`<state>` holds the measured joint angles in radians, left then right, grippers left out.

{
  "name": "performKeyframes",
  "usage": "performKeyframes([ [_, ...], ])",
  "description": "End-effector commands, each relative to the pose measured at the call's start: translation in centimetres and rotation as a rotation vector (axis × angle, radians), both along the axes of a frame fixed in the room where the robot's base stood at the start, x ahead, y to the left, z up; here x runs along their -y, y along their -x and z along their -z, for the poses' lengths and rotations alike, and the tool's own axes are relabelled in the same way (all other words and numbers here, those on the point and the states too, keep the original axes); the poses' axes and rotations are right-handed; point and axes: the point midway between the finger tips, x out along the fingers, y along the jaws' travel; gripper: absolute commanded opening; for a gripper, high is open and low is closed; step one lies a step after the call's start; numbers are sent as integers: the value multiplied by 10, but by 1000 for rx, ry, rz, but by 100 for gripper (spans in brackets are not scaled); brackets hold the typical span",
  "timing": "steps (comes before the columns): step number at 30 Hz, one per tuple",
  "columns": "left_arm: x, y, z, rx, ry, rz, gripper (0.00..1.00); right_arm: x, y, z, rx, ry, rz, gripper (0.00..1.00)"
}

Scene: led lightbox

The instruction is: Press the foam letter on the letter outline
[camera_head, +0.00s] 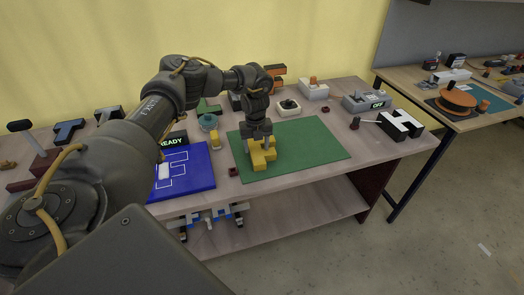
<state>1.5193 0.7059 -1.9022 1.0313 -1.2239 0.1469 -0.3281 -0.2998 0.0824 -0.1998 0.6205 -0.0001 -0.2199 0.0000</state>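A yellow foam letter (263,160) is on the green mat (311,143), near the mat's left side. My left gripper (258,145) points down over it, fingers apart on either side of its upper part. Whether the fingers are clamped on it or only around it I cannot tell. The fingers hide part of the letter, so its full shape is unclear. The blue board (199,183) with white outlines lies left of the mat, partly hidden by my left arm. A white block-like patch (164,171) shows on it. My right gripper is not in view.
The mat's right half is clear.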

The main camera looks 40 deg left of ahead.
Motion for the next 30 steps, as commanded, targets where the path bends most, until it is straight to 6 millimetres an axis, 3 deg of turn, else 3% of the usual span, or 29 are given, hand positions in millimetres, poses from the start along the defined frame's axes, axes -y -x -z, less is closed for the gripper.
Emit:
performKeyframes([
  [1,2,9,12,-30,-1,8,66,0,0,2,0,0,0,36],
  [4,3,9,12,-28,0,10,78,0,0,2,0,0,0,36],
  [20,7,6,11,-24,4,16,78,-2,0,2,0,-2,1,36],
  [25,7,5,-5,-18,4,14,78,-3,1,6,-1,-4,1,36],
  [30,1,7,-42,-7,1,2,78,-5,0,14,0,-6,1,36],
])
